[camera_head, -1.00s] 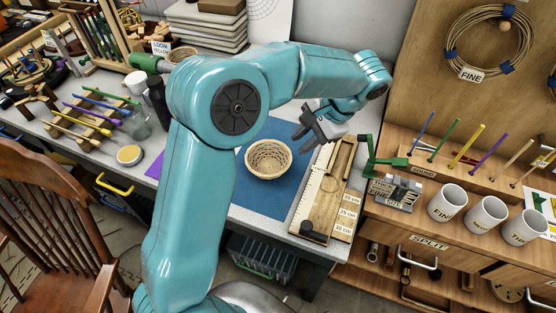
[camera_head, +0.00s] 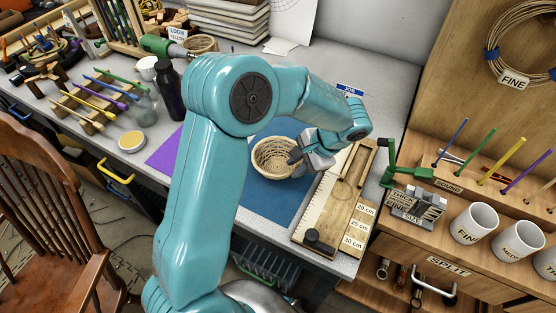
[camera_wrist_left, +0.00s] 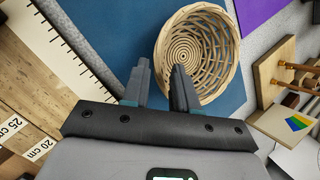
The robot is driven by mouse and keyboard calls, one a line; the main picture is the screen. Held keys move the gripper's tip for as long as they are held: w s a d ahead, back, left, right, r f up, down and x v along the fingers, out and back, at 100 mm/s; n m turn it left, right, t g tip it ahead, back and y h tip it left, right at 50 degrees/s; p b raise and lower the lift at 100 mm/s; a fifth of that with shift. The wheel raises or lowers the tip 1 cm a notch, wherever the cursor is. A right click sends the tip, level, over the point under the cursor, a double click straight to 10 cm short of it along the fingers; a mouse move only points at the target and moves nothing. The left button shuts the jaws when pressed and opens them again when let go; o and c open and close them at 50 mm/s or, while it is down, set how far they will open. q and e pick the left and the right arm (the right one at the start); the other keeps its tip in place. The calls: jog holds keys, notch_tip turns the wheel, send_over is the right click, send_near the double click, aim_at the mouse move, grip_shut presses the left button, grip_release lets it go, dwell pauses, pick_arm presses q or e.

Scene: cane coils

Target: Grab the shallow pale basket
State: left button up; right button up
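The shallow pale basket (camera_head: 268,156) stands upright on the blue mat (camera_head: 246,205) on the bench. My left gripper (camera_head: 293,158) is at the basket's right side, with its fingers pointing at the rim. In the left wrist view, the gripper (camera_wrist_left: 160,68) is open. One finger lies outside the basket (camera_wrist_left: 205,50) and the other overlaps its inside, with the near rim between them. I cannot tell whether either finger touches the wicker. My right gripper is not in view.
A wooden measuring board (camera_head: 331,215) lies right of the mat, beside a green clamp (camera_head: 400,172). White mugs (camera_head: 473,224) stand farther right. A dark bottle (camera_head: 170,90) and a yellow-lidded tin (camera_head: 132,141) stand to the left. A chair (camera_head: 55,230) is at lower left.

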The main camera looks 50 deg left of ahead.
aim_at(287, 173)
pick_arm(q)
jog(key=shift+s+a+f, duration=0.15)
jog(key=shift+f, duration=0.1)
jog(key=x, duration=0.5)
jog(key=shift+a+p, duration=0.1)
jog(key=shift+p, duration=0.25)
grip_shut()
